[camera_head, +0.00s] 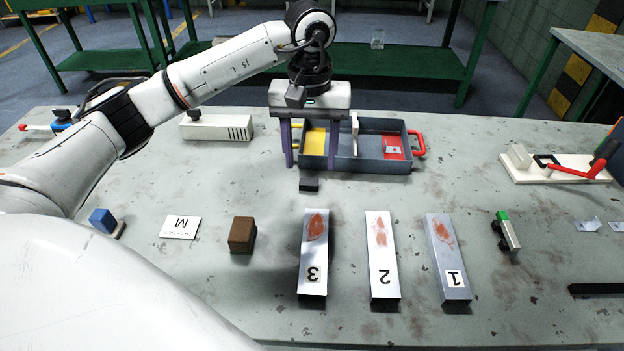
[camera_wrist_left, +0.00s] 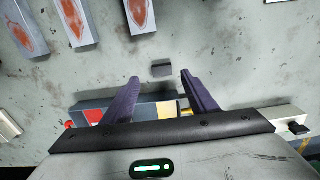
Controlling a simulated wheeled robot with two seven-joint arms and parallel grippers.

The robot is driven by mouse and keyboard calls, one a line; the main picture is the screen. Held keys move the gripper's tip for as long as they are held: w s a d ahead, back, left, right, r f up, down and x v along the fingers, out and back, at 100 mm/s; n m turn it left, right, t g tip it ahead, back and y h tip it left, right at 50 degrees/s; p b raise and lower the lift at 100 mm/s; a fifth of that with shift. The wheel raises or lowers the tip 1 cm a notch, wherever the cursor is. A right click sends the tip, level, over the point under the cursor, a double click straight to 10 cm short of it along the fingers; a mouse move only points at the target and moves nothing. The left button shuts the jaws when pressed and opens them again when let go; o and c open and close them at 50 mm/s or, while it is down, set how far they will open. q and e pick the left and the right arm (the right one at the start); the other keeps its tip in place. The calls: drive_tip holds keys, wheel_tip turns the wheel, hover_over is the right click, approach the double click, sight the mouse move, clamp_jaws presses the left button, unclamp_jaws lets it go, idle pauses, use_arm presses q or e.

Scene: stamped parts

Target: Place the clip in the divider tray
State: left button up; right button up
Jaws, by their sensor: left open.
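A small dark block (camera_head: 309,185), which may be the clip, lies on the table just in front of the tray; its details are too small to tell. The divider tray (camera_head: 372,166) is blue-grey, with a yellow compartment at left, a red patch at right and a white upright piece between. My left gripper (camera_head: 310,166) points down above the tray's left front, open and empty, its purple fingers apart. In the left wrist view, the dark block (camera_wrist_left: 162,68) lies beyond the open fingertips (camera_wrist_left: 163,78), in line with the gap. My right gripper is not in view.
Three metal bars, labelled 3 (camera_head: 313,255), 2 (camera_head: 382,258) and 1 (camera_head: 449,262), lie in front. A brown block (camera_head: 242,234) and a card (camera_head: 181,227) lie to their left. A red-handled clamp (camera_head: 560,168) is at right.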

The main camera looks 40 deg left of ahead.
sight(309, 182)
use_arm(q)
drive_tip(key=shift+w+a+f, duration=0.1)
drive_tip(key=shift+a+f, duration=0.05)
drive_tip(key=shift+f, duration=1.4)
drive_tip(key=shift+a+f, duration=0.15)
drive_tip(key=shift+f, duration=1.35)
drive_tip(key=c, duration=1.1)
